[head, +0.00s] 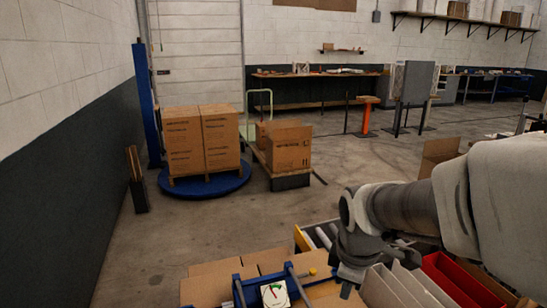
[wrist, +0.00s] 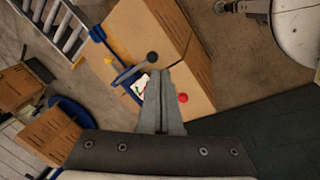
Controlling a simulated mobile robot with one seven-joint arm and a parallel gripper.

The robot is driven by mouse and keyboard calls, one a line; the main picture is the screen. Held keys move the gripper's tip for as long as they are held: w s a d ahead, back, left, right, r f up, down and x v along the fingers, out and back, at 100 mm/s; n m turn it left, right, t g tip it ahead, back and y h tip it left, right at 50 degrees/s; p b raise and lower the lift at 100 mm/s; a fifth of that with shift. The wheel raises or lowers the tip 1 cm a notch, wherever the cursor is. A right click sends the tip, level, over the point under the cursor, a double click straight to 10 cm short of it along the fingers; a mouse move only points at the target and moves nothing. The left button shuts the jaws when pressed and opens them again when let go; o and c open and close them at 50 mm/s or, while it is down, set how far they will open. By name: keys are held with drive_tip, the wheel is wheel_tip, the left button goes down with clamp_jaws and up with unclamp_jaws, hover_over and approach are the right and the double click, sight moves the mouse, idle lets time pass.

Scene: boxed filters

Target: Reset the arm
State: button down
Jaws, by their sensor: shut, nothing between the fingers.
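My gripper (head: 350,288) hangs at the end of my arm in the lower right of the head view, pointing down. It is beside the blue frame with a small dial (head: 274,294), to its right. In the wrist view my gripper (wrist: 163,72) has its two grey fingers together, with nothing between them. Behind the fingers, the wrist view shows brown cardboard (wrist: 150,35), partly hidden dial markings and a red knob (wrist: 183,98).
Roller conveyor (head: 318,238) lies left of my arm. Stacked cartons (head: 203,140) sit on a blue turntable (head: 232,186); another carton (head: 290,147) stands nearby. Floor between is clear.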

drive_tip(key=s+r+m+t+p, duration=0.2)
drive_tip(key=s+r+m, duration=0.8)
drive_tip(key=s+m, duration=0.2)
drive_tip(key=shift+s+m+y, duration=0.25)
drive_tip(key=shift+m+y, duration=0.05)
drive_tip(key=shift+m, duration=0.2)
drive_tip(key=shift+w, duration=0.15)
drive_tip(key=w+a+f+n+g+b, duration=0.1)
drive_tip(key=w+f+n+g+b, duration=0.1)
drive_tip(key=w+f+n, duration=0.5)
drive_tip(key=w+a+f+n+g+b, duration=0.1)
drive_tip(key=w+f+n+g+b, duration=0.2)
drive_tip(key=w+n, duration=1.1)
wheel_tip(320, 180, down, 5)
drive_tip(key=shift+w+a+f+n+b, duration=0.1)
drive_tip(key=shift+w+a+n+b, duration=0.2)
drive_tip(key=shift+w+b, duration=0.75)
drive_tip(key=shift+s, duration=0.2)
wheel_tip(320, 180, down, 14)
drive_tip(key=b, duration=0.3)
